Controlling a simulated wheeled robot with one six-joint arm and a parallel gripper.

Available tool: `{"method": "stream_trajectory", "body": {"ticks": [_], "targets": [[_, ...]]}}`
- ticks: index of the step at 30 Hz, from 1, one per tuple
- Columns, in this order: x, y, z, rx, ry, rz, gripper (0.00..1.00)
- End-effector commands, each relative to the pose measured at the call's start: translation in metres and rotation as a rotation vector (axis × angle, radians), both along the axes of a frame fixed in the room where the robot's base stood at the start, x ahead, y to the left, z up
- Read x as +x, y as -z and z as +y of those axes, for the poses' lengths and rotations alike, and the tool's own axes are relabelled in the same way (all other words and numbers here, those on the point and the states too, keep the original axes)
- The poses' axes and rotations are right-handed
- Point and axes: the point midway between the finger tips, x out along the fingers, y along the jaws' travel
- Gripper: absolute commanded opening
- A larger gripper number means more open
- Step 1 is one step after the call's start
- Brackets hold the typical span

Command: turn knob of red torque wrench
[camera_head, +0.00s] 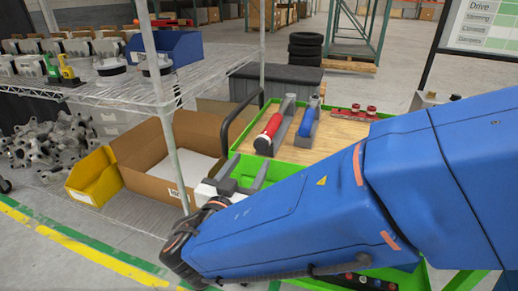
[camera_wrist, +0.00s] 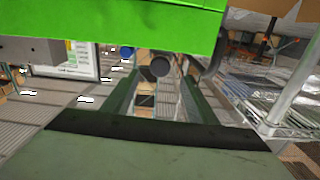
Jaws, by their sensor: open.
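The red torque wrench (camera_head: 269,134) lies in a grey holder on the wooden top of a green cart in the head view, its red handle end towards my gripper. My gripper (camera_head: 244,172) is open, in front of that handle end, at the cart's near edge. In the wrist view, the two dark green fingers of my gripper (camera_wrist: 160,84) reach forward, apart. A dark round knob (camera_wrist: 160,67) shows in the gap between their far ends, below a bright green cart edge. Whether the fingers touch it, I cannot tell.
A blue wrench (camera_head: 308,122) lies right of the red one; a blue round end (camera_wrist: 127,52) shows beside the knob. The green cart (camera_head: 284,151) also carries red parts (camera_head: 362,112). A wire shelf (camera_head: 130,88) and a cardboard box (camera_head: 147,168) stand left.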

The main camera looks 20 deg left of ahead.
Motion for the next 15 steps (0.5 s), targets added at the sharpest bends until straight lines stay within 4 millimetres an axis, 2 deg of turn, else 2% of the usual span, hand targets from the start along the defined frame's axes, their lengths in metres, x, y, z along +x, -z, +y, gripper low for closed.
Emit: {"method": "stream_trajectory", "body": {"ticks": [9, 15], "targets": [[0.048, 0.000, -0.003, 0.000, 0.003, 0.000, 0.53], [0.070, 0.000, -0.004, 0.000, 0.001, 0.000, 0.53]]}}
